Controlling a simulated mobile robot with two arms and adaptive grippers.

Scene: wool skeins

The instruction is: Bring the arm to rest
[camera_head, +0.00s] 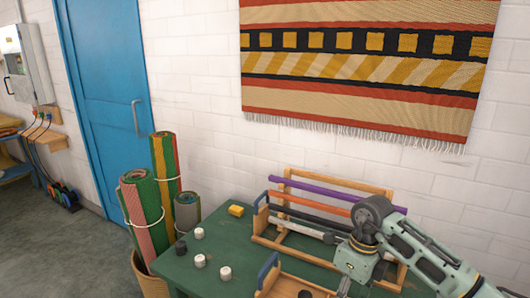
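My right arm comes in from the right and bends down over the green table (215,225). Its grey-green wrist hangs in front of the wooden rack, and my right gripper (343,287) is at the bottom edge of the picture, mostly cut off. Whether its fingers are open or shut does not show. My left arm and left gripper are not in view.
A wooden rack (345,184) with coloured rods stands at the table's back. A wooden tray (290,284) with a blue handle is at the front. Rolled rugs (143,200) stand beside the table.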

